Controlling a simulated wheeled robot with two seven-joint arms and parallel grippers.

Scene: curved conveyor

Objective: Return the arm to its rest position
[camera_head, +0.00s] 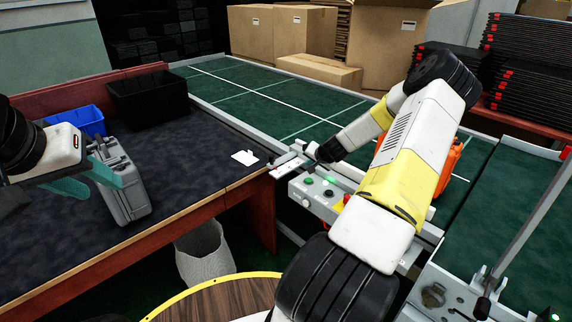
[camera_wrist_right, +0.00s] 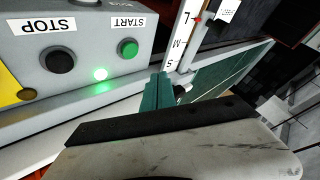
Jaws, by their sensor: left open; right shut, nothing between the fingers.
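My right arm reaches across the middle of the head view, and its dark wrist (camera_head: 330,150) is above the control box (camera_head: 315,198). In the right wrist view my right gripper (camera_wrist_right: 158,92) shows teal fingers, shut and empty, beside the control box. The box has a green START button (camera_wrist_right: 128,48) and a black STOP button (camera_wrist_right: 58,62), with a lit green lamp between them. My left gripper (camera_head: 95,180) comes in from the left, open, with teal fingers in front of a grey case (camera_head: 129,196). I cannot tell whether they touch it.
The case stands on a dark-topped table (camera_head: 190,165) with a blue bin (camera_head: 78,121) and a black bin (camera_head: 148,97). A green conveyor (camera_head: 265,95) runs behind. Cardboard boxes (camera_head: 305,32) stand at the back. An orange object (camera_head: 452,160) is partly hidden by my right arm.

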